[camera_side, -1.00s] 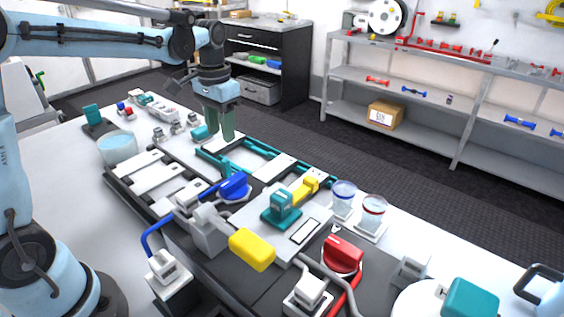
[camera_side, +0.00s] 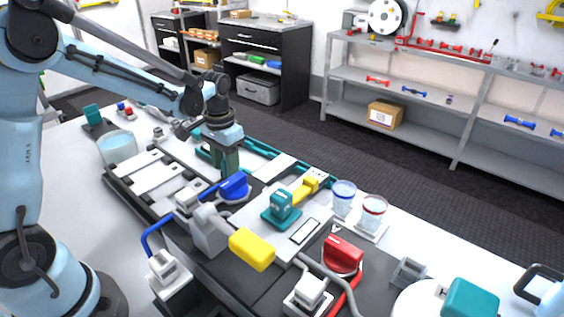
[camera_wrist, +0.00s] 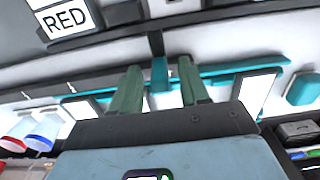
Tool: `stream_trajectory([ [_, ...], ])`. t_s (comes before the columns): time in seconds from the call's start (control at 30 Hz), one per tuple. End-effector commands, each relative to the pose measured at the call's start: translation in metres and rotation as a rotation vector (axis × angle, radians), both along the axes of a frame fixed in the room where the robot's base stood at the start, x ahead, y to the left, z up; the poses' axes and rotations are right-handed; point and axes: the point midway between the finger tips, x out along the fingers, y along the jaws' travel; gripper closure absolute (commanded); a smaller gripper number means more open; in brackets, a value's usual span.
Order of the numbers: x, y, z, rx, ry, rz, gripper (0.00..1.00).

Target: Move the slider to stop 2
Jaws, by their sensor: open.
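A teal rail frame (camera_side: 262,148) lies on the far side of the board, behind the blue knob. In the wrist view a teal bar (camera_wrist: 215,71) of it runs across the picture. A short upright teal piece (camera_wrist: 160,74), which looks like the slider, stands between my fingers. My gripper (camera_side: 226,168) points down over the left part of the frame. In the wrist view my gripper (camera_wrist: 160,86) has its two green fingers apart, one on each side of the teal piece, with gaps visible. Stop marks are not readable.
A blue knob (camera_side: 235,187) is close in front of my gripper. A yellow-ended lever (camera_side: 252,249) is nearer the camera.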

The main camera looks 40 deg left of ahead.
Motion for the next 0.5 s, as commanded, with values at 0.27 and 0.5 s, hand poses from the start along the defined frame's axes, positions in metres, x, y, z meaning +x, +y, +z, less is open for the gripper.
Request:
stream_trajectory([
  [0.27, 0.0001, 0.0000, 0.0003, 0.000, 0.000, 0.000, 0.88],
  [0.5, 0.0000, 0.0000, 0.0004, 0.000, 0.001, 0.000, 1.00],
])
